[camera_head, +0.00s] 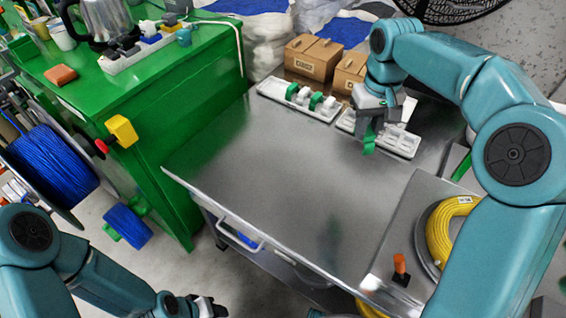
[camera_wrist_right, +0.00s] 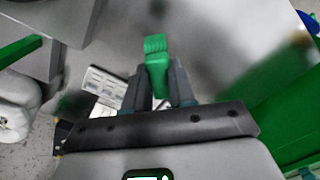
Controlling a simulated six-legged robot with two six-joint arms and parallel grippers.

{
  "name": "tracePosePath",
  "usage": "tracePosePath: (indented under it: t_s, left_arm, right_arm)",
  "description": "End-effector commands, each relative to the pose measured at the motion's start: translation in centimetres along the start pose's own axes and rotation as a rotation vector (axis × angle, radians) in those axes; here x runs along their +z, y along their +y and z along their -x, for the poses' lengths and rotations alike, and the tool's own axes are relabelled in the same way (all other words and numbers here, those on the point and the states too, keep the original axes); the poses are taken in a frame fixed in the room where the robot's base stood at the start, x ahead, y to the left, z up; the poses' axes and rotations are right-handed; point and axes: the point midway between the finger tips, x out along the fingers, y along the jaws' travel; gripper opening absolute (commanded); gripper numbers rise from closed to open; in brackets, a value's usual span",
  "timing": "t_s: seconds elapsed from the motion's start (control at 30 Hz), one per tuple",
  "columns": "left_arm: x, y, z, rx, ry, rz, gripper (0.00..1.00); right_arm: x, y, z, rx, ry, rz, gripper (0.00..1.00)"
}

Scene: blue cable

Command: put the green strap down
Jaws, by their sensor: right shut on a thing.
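The green strap (camera_head: 369,137) hangs from my right gripper (camera_head: 368,128) in the head view, above the far part of the metal table (camera_head: 270,170). The right wrist view also shows the green strap (camera_wrist_right: 156,68) clamped between the two fingers of my right gripper (camera_wrist_right: 158,88). Whether its lower end touches anything cannot be told. My left gripper (camera_head: 207,308) is at the bottom edge of the head view, partly cut off, low and away from the strap; its jaws cannot be made out.
A white tray (camera_head: 270,90) with green and white items lies at the table's back. Another white tray (camera_head: 408,148) lies behind my right gripper. Cardboard boxes (camera_head: 313,60) stand beyond. A yellow cable coil (camera_head: 440,235) lies at the right. The table's middle is bare.

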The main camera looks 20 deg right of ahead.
Motion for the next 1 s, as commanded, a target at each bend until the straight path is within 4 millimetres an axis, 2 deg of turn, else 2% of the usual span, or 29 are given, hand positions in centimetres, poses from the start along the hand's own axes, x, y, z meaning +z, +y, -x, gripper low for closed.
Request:
tracePosePath:
  t_s: [0.03, 0.1, 0.27, 0.37, 0.7, 0.8, 0.9, 1.0]
  left_arm:
    - [0.0, -0.3, -0.7, 0.000, -0.001, 0.000, 0.43]
    - [0.0, -0.3, -1.0, 0.000, -0.001, 0.000, 0.43]
    - [0.0, -0.4, -1.2, 0.000, -0.001, 0.000, 0.43]
    - [0.0, -0.5, -1.4, 0.000, -0.001, 0.000, 0.43]
    - [0.0, -1.0, -2.8, 0.000, 0.000, 0.000, 0.43]
    - [0.0, -1.1, -3.1, 0.000, 0.000, 0.000, 0.43]
    - [-0.1, -1.1, -3.2, 0.000, -0.001, 0.000, 0.43]
    - [-0.1, -1.1, -3.2, 0.000, 0.000, 0.000, 0.43]
  right_arm:
    - [0.0, -0.4, -0.7, 0.000, 0.000, 0.010, 0.00]
    - [0.0, -0.7, -0.8, 0.000, 0.000, 0.019, 0.00]
    - [0.2, -0.9, -0.9, -0.001, 0.000, 0.028, 0.00]
    - [0.2, -0.8, -2.0, -0.001, -0.002, 0.027, 0.00]
    - [0.3, -0.8, -11.8, -0.001, -0.006, 0.025, 0.00]
    - [0.2, -0.9, -14.2, -0.001, -0.004, 0.026, 0.00]
    - [0.1, -0.9, -15.8, -0.001, -0.002, 0.026, 0.00]
    - [0.0, -1.0, -16.5, -0.001, -0.001, 0.025, 0.00]
